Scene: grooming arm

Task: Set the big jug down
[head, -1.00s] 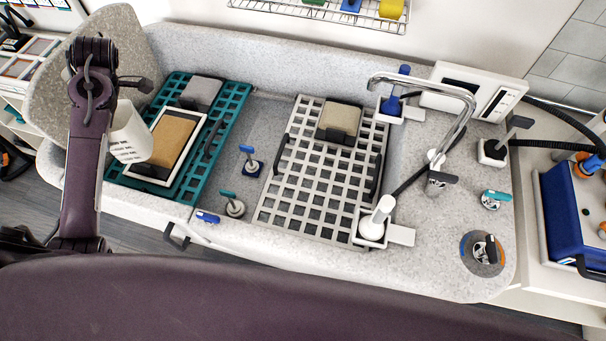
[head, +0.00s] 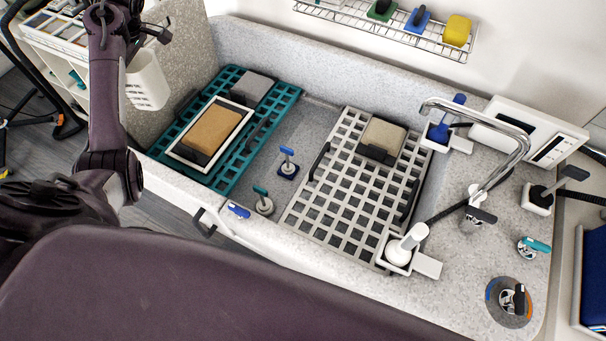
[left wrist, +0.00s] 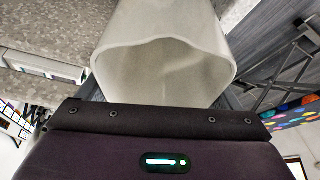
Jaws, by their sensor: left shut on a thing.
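The big jug (head: 148,84) is white, with rows of small marks low on its side. It hangs from my left gripper (head: 138,36) at the upper left of the head view, in front of the tub's speckled left end wall. In the left wrist view the jug (left wrist: 165,60) fills the upper middle, with its wide rim towards the camera. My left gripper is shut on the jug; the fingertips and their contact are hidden. My right gripper is not in view.
A teal grate (head: 281,93) carries a framed tan pad (head: 212,130) and a grey block (head: 253,86). A white grate (head: 315,216) lies right of it, with a tap (head: 515,135) beyond. A shelf unit with trays (head: 62,42) stands at the far left.

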